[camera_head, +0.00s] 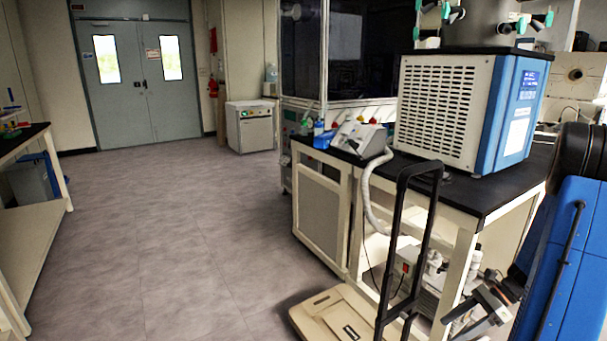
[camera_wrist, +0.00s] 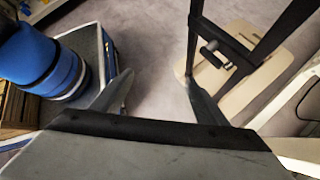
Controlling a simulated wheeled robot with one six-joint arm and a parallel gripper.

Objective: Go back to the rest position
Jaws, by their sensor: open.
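My gripper (camera_head: 472,316) is low at the lower right of the head view, in front of the bench's lower shelf and to the right of the cart's black handle. In the wrist view my gripper (camera_wrist: 158,90) has its two grey fingers spread apart. Nothing is between them; only the grey floor shows there. The freeze dryer (camera_head: 447,108), a white and blue box with a slatted front, stands on the black-topped bench above and to the left of my arm.
A flat cart (camera_head: 335,312) with a black upright handle (camera_head: 408,235) stands close to my gripper; its platform also shows in the wrist view (camera_wrist: 232,88). The bench (camera_head: 490,192) is beside it. The floor (camera_head: 170,240) at the left is clear towards the grey double doors (camera_head: 140,82).

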